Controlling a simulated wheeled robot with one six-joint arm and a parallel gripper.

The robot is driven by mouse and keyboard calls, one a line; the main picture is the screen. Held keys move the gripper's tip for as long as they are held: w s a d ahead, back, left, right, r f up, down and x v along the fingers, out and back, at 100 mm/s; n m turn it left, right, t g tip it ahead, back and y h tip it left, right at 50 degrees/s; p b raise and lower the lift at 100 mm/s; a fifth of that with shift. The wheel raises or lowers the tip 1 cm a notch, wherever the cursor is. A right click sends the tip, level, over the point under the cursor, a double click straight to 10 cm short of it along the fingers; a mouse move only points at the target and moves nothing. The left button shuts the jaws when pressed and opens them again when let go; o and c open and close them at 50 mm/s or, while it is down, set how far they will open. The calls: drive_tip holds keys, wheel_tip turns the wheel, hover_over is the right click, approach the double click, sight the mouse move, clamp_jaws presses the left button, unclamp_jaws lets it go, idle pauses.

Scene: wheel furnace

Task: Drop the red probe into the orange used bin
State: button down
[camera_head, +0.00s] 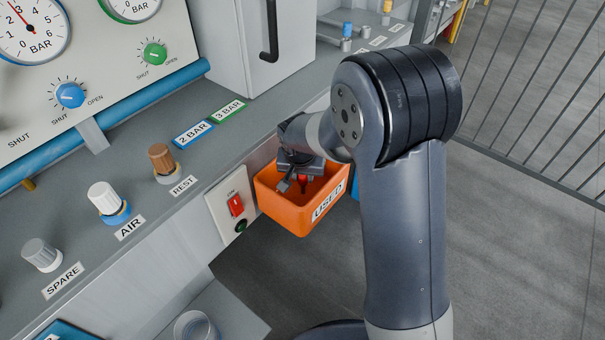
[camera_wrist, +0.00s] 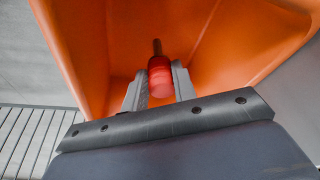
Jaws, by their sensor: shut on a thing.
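The orange used bin (camera_head: 283,213) hangs at the front of the counter, labelled "USED", with its open top up. My gripper (camera_head: 303,181) reaches down into the bin's mouth. In the wrist view my gripper (camera_wrist: 160,85) is shut on the red probe (camera_wrist: 160,76), a red cylinder with a thin dark tip. The probe is between the two fingers, inside the bin's orange walls (camera_wrist: 90,50). In the head view only a small red part of the probe (camera_head: 303,180) shows. I cannot tell whether its tip touches the bin.
A red switch (camera_head: 236,205) on a white panel is just left of the bin. The counter carries brown (camera_head: 162,159), white (camera_head: 103,198) and grey (camera_head: 41,254) capped pieces. A grey cabinet (camera_head: 240,45) stands behind, and a railing (camera_head: 530,90) is at the right.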

drive_tip(key=shift+f+b, duration=0.55)
drive_tip(key=shift+f, duration=0.05)
drive_tip(key=c, duration=1.1)
unclamp_jaws()
drive_tip(key=p+v, duration=0.1)
drive_tip(key=v, duration=1)
drive_tip(key=shift+p, duration=0.35)
drive_tip(key=shift+f, duration=0.15)
drive_tip(key=b+x, duration=0.1)
drive_tip(key=x, duration=0.9)
drive_tip(key=shift+w+f+b, duration=0.15)
drive_tip(key=shift+f+b, duration=0.2)
drive_tip(key=shift+b, duration=0.05)
drive_tip(key=shift+r+p, duration=0.5)
drive_tip(key=shift+f, duration=0.15)
